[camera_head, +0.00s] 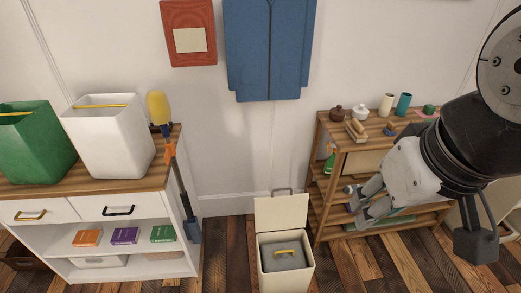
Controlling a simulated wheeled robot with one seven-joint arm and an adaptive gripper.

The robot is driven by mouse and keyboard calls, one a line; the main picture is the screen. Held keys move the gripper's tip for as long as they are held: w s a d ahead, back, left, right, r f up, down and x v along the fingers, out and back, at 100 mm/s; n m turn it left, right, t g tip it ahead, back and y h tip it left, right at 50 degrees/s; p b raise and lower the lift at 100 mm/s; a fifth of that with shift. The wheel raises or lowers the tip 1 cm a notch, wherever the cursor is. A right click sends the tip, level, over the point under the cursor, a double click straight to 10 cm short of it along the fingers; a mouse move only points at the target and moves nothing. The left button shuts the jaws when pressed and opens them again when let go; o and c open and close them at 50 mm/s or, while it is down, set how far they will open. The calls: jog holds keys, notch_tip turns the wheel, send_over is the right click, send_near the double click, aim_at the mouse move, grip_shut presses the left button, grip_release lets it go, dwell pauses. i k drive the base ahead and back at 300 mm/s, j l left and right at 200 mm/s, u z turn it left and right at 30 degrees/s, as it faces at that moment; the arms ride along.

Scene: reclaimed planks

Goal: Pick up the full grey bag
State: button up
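A grey bag (287,262) with a yellow handle on top sits inside a cream bin (287,283) on the floor at the bottom middle. The bin's lid (282,213) stands open, tilted back behind it. The bag's lower part is hidden by the bin walls. My gripper (357,214) is at the right, in front of the wooden shelf. It is up and to the right of the bin, apart from the bag. Its two fingers look spread with nothing between them.
A white cabinet (85,210) at left holds a green bin (32,145) and a white bin (112,150). A long-handled yellow tool (159,108) leans beside it. A wooden shelf (330,215) with jars stands at right. Plank floor shows between cabinet and cream bin.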

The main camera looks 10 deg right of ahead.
aim_at(280, 256)
jog(key=i+j+z, duration=0.2)
jog(key=j, duration=0.6)
jog(key=i+j+z, duration=0.25)
jog(key=j, duration=0.6)
jog(key=j+z, duration=0.2)
jog(key=j, duration=0.6)
